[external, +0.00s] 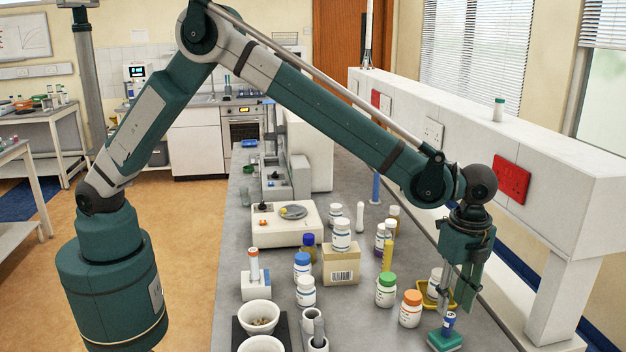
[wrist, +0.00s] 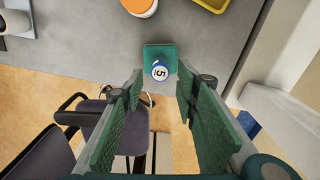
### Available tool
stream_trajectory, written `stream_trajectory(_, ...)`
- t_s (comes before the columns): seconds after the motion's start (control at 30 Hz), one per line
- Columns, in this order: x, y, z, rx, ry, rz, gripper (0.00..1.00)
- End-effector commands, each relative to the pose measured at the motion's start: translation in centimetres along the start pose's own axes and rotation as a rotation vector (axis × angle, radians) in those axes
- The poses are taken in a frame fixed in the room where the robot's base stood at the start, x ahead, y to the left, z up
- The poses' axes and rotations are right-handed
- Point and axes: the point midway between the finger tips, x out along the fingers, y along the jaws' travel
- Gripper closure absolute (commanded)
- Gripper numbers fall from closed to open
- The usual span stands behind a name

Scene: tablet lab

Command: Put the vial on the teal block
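A small vial (external: 449,322) with a blue-and-white body stands upright on the teal block (external: 444,342), near the front right of the bench. In the wrist view the vial (wrist: 160,71) is seen from above, with a white top marked with a dark figure, over the teal block (wrist: 160,53). My gripper (external: 461,294) is above the vial in the external view. In the wrist view my gripper (wrist: 158,82) has its two green fingers spread wide, with nothing held between them.
An orange-capped bottle (external: 410,309) and a yellow tray (external: 451,298) stand close to the block. A green-capped bottle (external: 386,291) and a cardboard box (external: 341,264) are farther left. The bench edge is close to the block.

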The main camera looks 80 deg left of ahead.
Motion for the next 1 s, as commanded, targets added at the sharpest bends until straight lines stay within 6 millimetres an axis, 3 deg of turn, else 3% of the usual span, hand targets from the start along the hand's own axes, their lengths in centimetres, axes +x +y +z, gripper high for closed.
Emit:
stream_trajectory(0.2, -3.0, 0.0, 0.0, 0.000, 0.000, 0.000, 0.69)
stream_trajectory(0.4, -4.2, 0.0, 0.0, 0.000, 0.000, 0.000, 0.69)
stream_trajectory(1.0, -4.5, 0.0, 0.0, 0.000, 0.000, 0.000, 0.69)
